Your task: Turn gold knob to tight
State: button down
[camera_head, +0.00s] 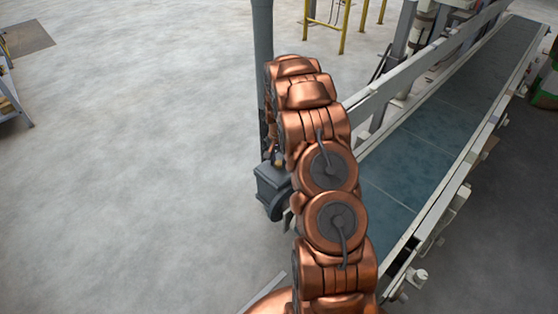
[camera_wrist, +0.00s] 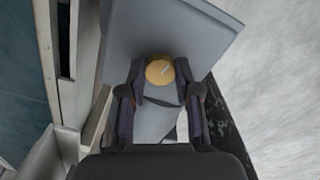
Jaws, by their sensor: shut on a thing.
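The gold knob (camera_wrist: 156,72) is round, with a thin pale line on its face pointing up and to the right in the wrist view. It sits on a light grey box or panel (camera_wrist: 190,32). My gripper (camera_wrist: 161,76) has a finger on each side of the knob and is shut on it. Any scale or tight mark around the knob cannot be made out. In the head view my copper arm hides most of the gripper and the knob; a dark grey housing (camera_head: 270,188) shows just left of the arm.
A long conveyor with a dark blue-grey belt (camera_head: 430,135) and pale side rails (camera_head: 415,72) runs along the right. A dark upright post (camera_head: 263,40) stands behind my arm. Yellow rails (camera_head: 345,25) are at the back.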

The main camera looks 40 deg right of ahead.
jog(key=m, duration=0.4)
jog(key=shift+m, duration=0.3)
jog(key=m, duration=0.3)
jog(key=shift+m, duration=0.4)
jog(key=m, duration=0.3)
jog(key=shift+m, duration=2)
jog(key=c, duration=0.8)
grip_release()
jog(key=shift+r, duration=0.1)
